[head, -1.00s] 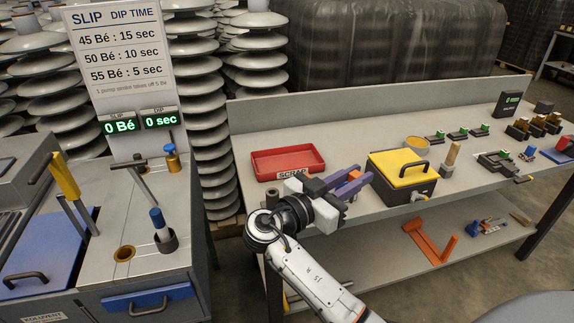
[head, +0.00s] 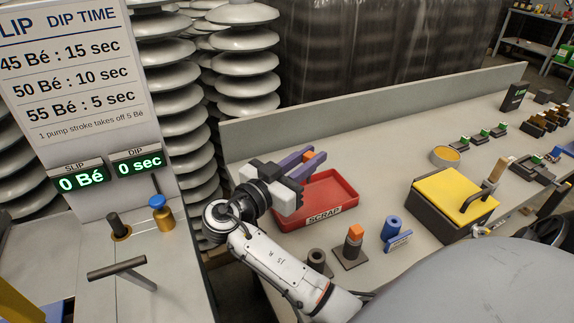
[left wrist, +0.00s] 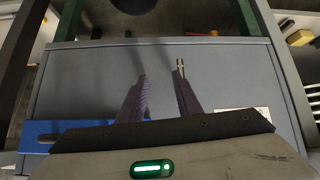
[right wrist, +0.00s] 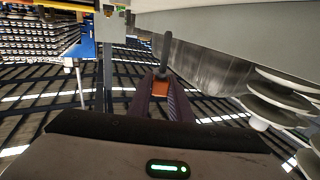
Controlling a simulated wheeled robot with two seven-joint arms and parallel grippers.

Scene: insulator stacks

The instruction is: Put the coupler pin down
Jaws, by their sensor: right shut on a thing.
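My right gripper (head: 316,158) is shut on an orange-ended piece (head: 308,155), which I take to be the coupler pin. It is held in the air above the back part of the red scrap tray (head: 345,186). In the right wrist view the orange part (right wrist: 160,86) sits between the fingertips, and a dark grey rod sticks out beyond them. My left gripper (left wrist: 162,76) is open and empty in the left wrist view, over a grey cabinet top. It is not in the head view.
On the bench in front of the tray stand a dark hollow cylinder (head: 317,258), an orange-topped post on a dark base (head: 354,246) and a blue cylinder (head: 392,228). A yellow-lidded box (head: 456,192) is to the right. The slip station with its pump (head: 160,215) is left.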

